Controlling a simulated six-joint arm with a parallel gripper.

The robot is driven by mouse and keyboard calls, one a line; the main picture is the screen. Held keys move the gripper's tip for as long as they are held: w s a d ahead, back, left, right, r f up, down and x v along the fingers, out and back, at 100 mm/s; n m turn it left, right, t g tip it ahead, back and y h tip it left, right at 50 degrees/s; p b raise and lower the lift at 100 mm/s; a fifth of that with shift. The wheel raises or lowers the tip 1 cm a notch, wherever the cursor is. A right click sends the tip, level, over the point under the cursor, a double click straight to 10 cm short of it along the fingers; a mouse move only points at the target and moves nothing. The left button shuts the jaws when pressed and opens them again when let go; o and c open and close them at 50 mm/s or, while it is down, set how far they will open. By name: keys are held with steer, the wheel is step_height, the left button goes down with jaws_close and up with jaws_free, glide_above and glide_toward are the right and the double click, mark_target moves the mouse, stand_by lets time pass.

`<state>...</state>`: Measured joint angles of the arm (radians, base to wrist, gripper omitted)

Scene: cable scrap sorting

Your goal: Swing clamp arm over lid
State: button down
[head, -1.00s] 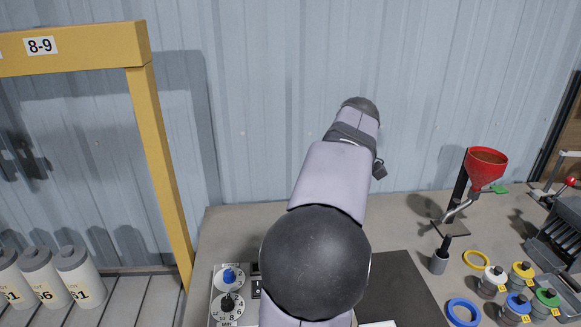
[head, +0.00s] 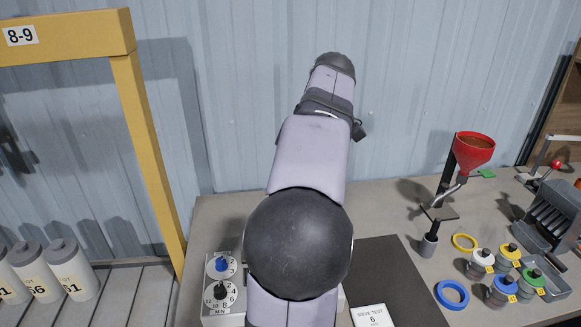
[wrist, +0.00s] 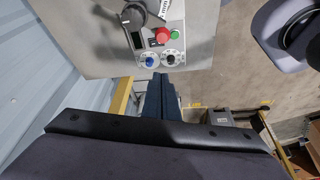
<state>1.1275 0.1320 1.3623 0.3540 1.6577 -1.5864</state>
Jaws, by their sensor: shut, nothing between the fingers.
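My gripper (wrist: 160,80) shows in the wrist view as dark blue fingers, shut and empty, reaching up from the dark bar of the hand. Its tips are in the air, just below the edge of the control box in the picture. The control box (wrist: 153,30) has a red button (wrist: 163,35), a green button and two dials. A dark rounded part (wrist: 135,14) is cut off by the top edge above the box; I cannot tell whether it belongs to the clamp or lid. In the head view the box (head: 221,285) is partly behind my arm. No clamp arm or lid is clearly visible.
In the head view, a dark mat (head: 395,275) carries a "SIEVE TEST 6" card (head: 372,316). To its right are a red funnel (head: 474,150) on a stand, coloured rings and several small capped jars (head: 502,290). A yellow frame (head: 148,160) stands left of the bench.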

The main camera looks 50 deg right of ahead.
steer(key=shift+v, duration=2.85)
steer(key=shift+w, duration=0.1)
steer(key=shift+d, duration=0.1)
steer(key=w+a+f+m+g, duration=0.15)
steer(key=w+a+f, duration=0.25)
steer(key=a+f, duration=0.45)
steer(key=w+a+f+m+g, duration=0.1)
steer(key=w+a+f+m, duration=0.1)
steer(key=w+a+f, duration=0.5)
steer(key=s+a+f+m+h, duration=0.1)
steer(key=s+a+f, duration=0.4)
steer(key=a+f, duration=0.2)
steer(key=s+a+f+m+g, duration=0.1)
steer(key=s+a+f, duration=0.5)
steer(key=a+f, duration=0.2)
steer(key=shift+f+h, duration=0.4)
steer(key=shift+f, duration=0.35)
steer(key=shift+a, duration=0.15)
